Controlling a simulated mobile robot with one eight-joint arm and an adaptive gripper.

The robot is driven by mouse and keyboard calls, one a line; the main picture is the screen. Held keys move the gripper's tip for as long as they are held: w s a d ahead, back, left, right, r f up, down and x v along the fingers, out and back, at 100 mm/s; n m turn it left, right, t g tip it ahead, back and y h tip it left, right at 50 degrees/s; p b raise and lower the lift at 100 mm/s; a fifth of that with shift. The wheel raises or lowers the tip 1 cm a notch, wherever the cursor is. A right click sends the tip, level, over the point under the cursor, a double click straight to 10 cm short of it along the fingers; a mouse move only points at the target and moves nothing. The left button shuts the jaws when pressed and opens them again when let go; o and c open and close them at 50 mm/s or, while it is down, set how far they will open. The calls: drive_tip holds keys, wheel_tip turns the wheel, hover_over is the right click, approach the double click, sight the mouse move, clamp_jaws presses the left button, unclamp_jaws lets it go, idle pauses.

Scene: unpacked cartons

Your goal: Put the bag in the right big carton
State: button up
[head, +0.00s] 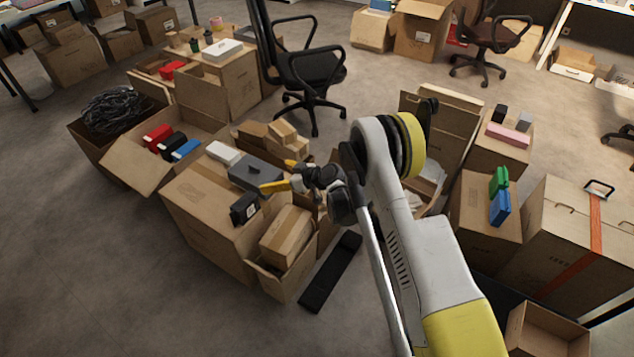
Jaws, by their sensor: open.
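A dark grey, low, box-like thing with a small raised part on top (250,174), which may be the bag, lies on a big carton (205,222) left of centre. My gripper (276,176) is open, with its yellow fingertips close to the right end of this grey thing. I cannot tell whether they touch it. An open big carton (446,128) stands right of centre, partly hidden behind my arm. A large closed carton with an orange strap (565,235) is at far right. I cannot tell which of them is the right big carton.
A black boxy item (243,208), a white box (223,153) and small cartons (285,233) crowd around the grey thing. Blue and green items (500,206) lie on a carton at right. An office chair (308,70) stands behind. Bare floor shows at left.

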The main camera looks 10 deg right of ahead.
drive_tip(key=s+d+r+m+h, duration=0.1)
drive_tip(key=s+d+r, duration=0.2)
drive_tip(key=r, duration=0.6)
drive_tip(key=s+d+r+m+h, duration=0.2)
drive_tip(key=s+d+r, duration=0.15)
drive_tip(key=r, duration=0.55)
drive_tip(key=s+d+r+m+h, duration=0.1)
drive_tip(key=s+d+r, duration=0.25)
drive_tip(key=r, duration=0.55)
drive_tip(key=s+d+r+m+h, duration=0.2)
drive_tip(key=s+d, duration=0.3)
drive_tip(key=s, duration=0.6)
drive_tip(key=s+d+r+m+h, duration=0.2)
drive_tip(key=s+d+r, duration=0.3)
drive_tip(key=s, duration=0.6)
drive_tip(key=shift+d+m+g, duration=0.3)
drive_tip(key=shift+m+h, duration=0.8)
drive_tip(key=s+d, duration=0.1)
drive_tip(key=s, duration=0.1)
drive_tip(key=s+d+f, duration=0.1)
drive_tip(key=s, duration=0.2)
drive_tip(key=s+d+f, duration=0.1)
drive_tip(key=s, duration=0.2)
drive_tip(key=shift+d, duration=0.2)
drive_tip(key=c, duration=0.4)
drive_tip(key=shift+c, duration=1.3)
